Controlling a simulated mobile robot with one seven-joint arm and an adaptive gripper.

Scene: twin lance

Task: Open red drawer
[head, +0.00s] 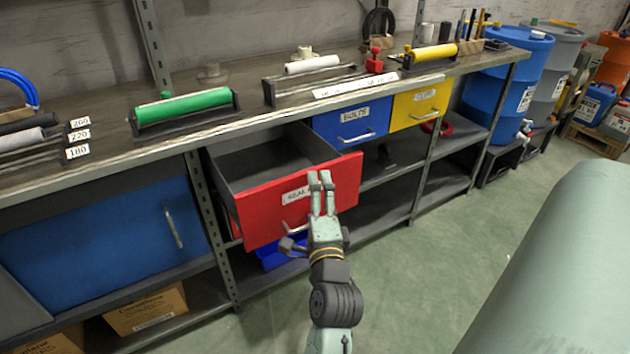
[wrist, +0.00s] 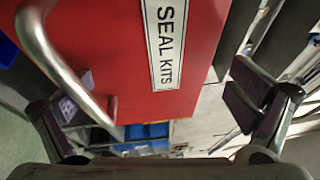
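The red drawer (head: 335,185), labelled SEAL KITS, stands pulled out from under the workbench. Its grey interior shows and looks empty. In the wrist view the red front (wrist: 125,60) fills the upper middle, and its curved metal handle (wrist: 50,50) is at the left. My gripper (head: 305,212) is in front of the drawer's face, by the handle (head: 295,228). In the wrist view the gripper's fingers (wrist: 160,102) are wide apart with nothing gripped. The handle passes close to the left finger; I cannot tell whether they touch.
A blue BOLTS drawer (head: 352,120) and a yellow drawer (head: 421,104) are shut to the right. A blue cabinet door (head: 100,245) is at the left. Rollers, including a green one (head: 182,106), lie on the bench. Green floor in front is clear; a large pale rounded shape (head: 560,270) is at right.

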